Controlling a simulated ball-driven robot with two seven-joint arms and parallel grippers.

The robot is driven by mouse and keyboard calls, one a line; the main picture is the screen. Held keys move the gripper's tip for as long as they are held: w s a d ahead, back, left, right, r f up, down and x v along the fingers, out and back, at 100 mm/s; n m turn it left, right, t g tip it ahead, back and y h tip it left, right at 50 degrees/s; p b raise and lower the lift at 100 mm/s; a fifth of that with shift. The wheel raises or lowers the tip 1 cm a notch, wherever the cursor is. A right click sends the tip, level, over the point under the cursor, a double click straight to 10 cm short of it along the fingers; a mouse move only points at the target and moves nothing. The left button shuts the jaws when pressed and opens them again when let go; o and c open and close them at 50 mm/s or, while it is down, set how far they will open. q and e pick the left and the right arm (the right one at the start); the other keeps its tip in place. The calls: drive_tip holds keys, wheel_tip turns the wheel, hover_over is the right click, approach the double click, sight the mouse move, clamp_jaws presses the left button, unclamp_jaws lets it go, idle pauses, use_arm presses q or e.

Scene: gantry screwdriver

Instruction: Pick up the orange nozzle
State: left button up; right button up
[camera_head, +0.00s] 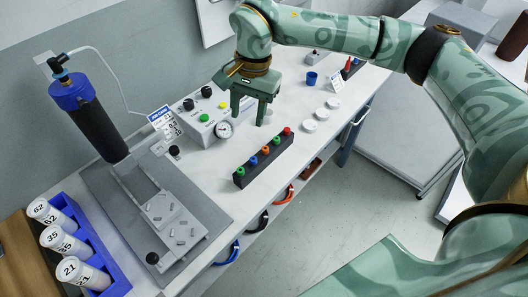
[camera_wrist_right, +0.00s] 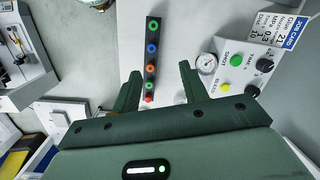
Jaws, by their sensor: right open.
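The orange nozzle (camera_head: 265,150) sits in the middle of a dark rack (camera_head: 262,165), between a blue nozzle and a green one. In the wrist view the orange nozzle (camera_wrist_right: 151,69) shows in the same row, beyond the fingertips. My right gripper (camera_head: 248,115) is open and empty, pointing down above the table, behind the rack and apart from it. In the wrist view its fingers (camera_wrist_right: 160,85) stand apart on either side of the rack's near end. My left gripper is in neither view.
A control box (camera_head: 206,122) with a gauge stands left of my right gripper. White cups (camera_head: 309,126) and a blue cup (camera_head: 311,78) stand at the right.

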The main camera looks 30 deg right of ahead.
drive_tip(key=d+r+h, duration=0.2)
drive_tip(key=d, duration=0.2)
drive_tip(key=b, duration=0.4)
hover_over(265, 148)
drive_tip(key=f, duration=1)
drive_tip(key=shift+a+f, duration=0.3)
drive_tip(key=shift+f, duration=0.05)
drive_tip(key=f, duration=0.2)
drive_tip(key=f+b, duration=0.1)
drive_tip(key=f, duration=0.1)
drive_tip(key=f+b, duration=0.1)
drive_tip(key=f, duration=0.1)
drive_tip(key=shift+d, duration=0.3)
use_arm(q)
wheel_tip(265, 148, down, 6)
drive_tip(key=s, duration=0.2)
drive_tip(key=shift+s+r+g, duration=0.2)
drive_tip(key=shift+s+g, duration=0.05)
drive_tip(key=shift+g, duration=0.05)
use_arm(e)
drive_tip(key=shift+r, duration=0.15)
drive_tip(key=shift+c, duration=0.3)
clamp_jaws()
